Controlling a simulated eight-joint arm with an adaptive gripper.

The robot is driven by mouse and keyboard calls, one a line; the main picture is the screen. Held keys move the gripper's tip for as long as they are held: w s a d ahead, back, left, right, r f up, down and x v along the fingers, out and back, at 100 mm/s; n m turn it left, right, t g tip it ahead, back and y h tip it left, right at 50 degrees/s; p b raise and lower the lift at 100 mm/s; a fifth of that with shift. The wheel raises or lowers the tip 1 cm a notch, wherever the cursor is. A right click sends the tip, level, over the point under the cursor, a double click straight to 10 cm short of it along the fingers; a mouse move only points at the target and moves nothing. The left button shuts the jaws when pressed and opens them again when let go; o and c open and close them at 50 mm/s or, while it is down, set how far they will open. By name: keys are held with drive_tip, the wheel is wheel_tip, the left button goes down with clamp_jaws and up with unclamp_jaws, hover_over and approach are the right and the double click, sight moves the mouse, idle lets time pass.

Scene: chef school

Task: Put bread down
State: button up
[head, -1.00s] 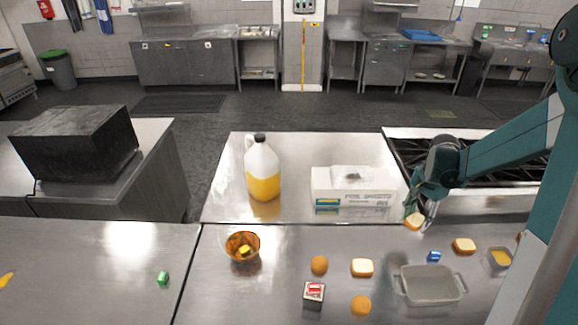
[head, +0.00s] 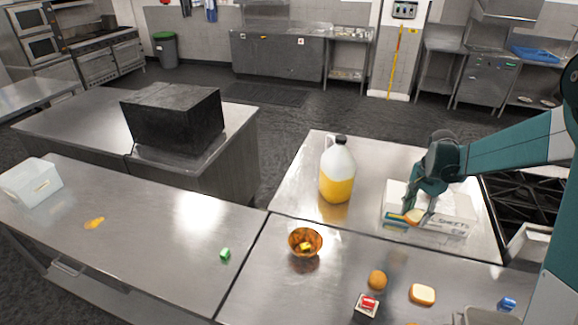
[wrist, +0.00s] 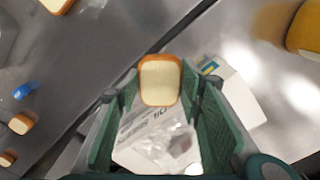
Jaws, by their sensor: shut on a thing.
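My gripper (head: 412,212) is shut on a slice of bread (head: 415,216), held up in front of the white foil box in the head view. In the wrist view the bread (wrist: 160,80) shows its pale face and brown crust between the two green fingers. Another bread slice (head: 422,294) lies on the steel counter (head: 340,262) at the lower right. It is apart from my gripper.
A jug of yellow liquid (head: 338,172) stands left of the white foil box (head: 455,222). An amber bowl (head: 305,241), a round brown item (head: 377,280), a small red-topped box (head: 367,306) and a blue item (head: 507,304) sit on the counter. The left counter (head: 165,215) is mostly clear.

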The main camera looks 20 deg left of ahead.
drive_tip(key=w+a+n, duration=0.2)
drive_tip(key=a, duration=1.9)
drive_tip(key=n, duration=0.7)
hover_over(204, 231)
drive_tip(key=shift+f, duration=0.5)
drive_tip(key=shift+f, duration=0.1)
drive_tip(key=shift+f+p, duration=0.45)
drive_tip(key=shift+f, duration=2.6)
drive_tip(key=shift+f, duration=0.15)
drive_tip(key=shift+f, duration=1.7)
